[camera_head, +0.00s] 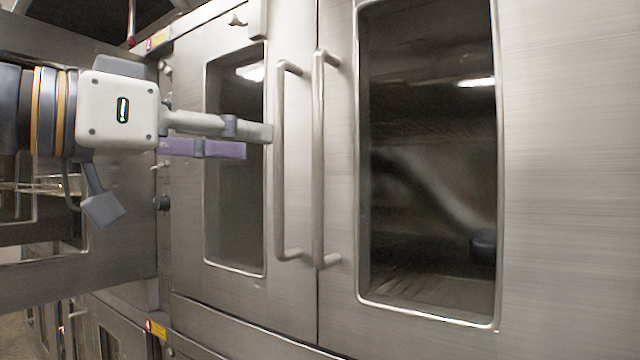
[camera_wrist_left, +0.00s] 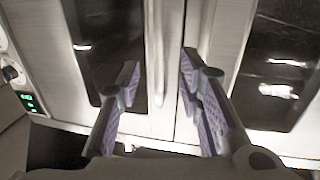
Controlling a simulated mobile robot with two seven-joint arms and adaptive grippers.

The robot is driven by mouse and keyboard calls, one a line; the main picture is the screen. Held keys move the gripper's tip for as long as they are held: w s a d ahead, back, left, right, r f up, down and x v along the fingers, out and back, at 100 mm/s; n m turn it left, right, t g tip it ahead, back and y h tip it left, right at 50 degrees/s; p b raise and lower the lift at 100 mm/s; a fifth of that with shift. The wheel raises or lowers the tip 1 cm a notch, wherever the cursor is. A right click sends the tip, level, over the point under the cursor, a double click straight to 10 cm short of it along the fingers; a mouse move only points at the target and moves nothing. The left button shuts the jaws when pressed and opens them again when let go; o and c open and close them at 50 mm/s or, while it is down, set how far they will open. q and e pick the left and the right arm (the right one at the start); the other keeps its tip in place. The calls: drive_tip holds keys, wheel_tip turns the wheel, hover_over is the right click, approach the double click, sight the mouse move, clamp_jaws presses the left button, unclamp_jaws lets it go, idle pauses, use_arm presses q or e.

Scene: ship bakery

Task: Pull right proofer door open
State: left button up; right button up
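The right proofer door (camera_head: 560,180) is brushed steel with a tall dark window, and it is shut. Its vertical bar handle (camera_head: 319,160) stands beside the seam, close to the left door's matching handle (camera_head: 281,160). My left gripper (camera_head: 258,142) comes in from the left in front of the left door (camera_head: 185,240), its fingertips close to the left door's handle. In the left wrist view my left gripper (camera_wrist_left: 160,80) is open, with purple-padded fingers spread apart. Bar handle metal (camera_wrist_left: 157,50) shows between and beyond them; contact cannot be told. My right gripper is not in view.
A control panel with green digits (camera_wrist_left: 30,102) and a knob (camera_wrist_left: 10,73) is at the left in the left wrist view. More steel oven fronts (camera_head: 110,325) stand at lower left. A blurred pale shape (camera_head: 430,185) shows in the right window, perhaps a reflection.

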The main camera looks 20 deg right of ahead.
sight(313, 138)
use_arm(q)
drive_tip(key=x, duration=0.8)
drive_tip(key=r+x, duration=0.1)
drive_tip(key=x, duration=0.3)
drive_tip(key=shift+p, duration=0.4)
clamp_jaws()
